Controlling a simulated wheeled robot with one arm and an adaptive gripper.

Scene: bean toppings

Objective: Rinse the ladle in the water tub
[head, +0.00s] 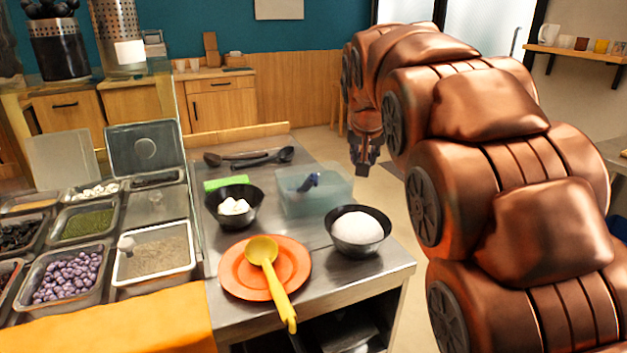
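A translucent teal tub (335,200) stands on the metal counter. A small dark blue object (308,183) shows at the tub; I cannot tell what it is. A yellow ladle (270,268) lies on an orange plate (236,277) in front, its handle reaching past the plate's front edge. Two dark utensils that look like ladles or spoons (262,158) lie at the back of the counter. My gripper (364,170) points down beyond the tub's back right side, apart from the tub and the yellow ladle. Its fingers are small and dark, and I cannot tell how far apart they are.
A black bowl with white pieces (236,216) and a black bowl with a white mound (358,236) flank the tub's front. A green block (226,183) lies behind the left bowl. Topping containers (150,268) fill the left. The counter's right front corner is clear.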

